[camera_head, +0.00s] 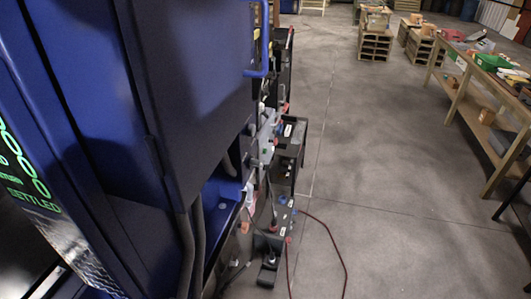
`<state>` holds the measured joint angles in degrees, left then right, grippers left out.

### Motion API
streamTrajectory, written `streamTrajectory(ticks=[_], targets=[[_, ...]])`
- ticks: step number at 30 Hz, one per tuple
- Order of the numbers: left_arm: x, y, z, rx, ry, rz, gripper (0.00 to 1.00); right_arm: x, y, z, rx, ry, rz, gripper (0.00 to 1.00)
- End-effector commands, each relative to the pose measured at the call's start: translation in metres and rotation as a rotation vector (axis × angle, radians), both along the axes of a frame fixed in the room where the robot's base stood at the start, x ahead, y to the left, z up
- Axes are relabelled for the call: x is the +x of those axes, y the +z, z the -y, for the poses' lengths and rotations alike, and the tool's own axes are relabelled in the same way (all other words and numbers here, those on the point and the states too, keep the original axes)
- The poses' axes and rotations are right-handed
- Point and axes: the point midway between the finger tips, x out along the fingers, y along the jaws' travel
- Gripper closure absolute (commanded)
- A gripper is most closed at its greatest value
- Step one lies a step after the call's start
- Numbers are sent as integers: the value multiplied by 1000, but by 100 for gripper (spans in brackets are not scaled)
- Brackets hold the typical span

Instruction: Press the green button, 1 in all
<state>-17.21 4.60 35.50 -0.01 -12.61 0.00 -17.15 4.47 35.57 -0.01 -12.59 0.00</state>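I cannot make out a green button for certain in the head view. A large blue cabinet (195,80) fills the left side, close to me and tilted in the picture. Its left face carries a display with green lit digits (25,160) and the green word SETTLED (33,201). The digits are cut off by the left edge. Neither of my grippers can be seen in this view.
Dark carts with grey parts (290,135) stand beside the cabinet. A red cable (338,255) lies on the floor. A wooden workbench (470,100) with a green bin (492,62) stands at the right. Pallets (375,42) stand at the back. The middle floor is clear.

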Motion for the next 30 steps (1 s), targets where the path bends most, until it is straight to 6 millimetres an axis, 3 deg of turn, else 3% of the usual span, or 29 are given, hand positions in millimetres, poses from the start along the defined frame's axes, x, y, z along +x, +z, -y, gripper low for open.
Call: streamTrajectory(ticks=[30], targets=[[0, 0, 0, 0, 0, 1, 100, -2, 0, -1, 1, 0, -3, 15]])
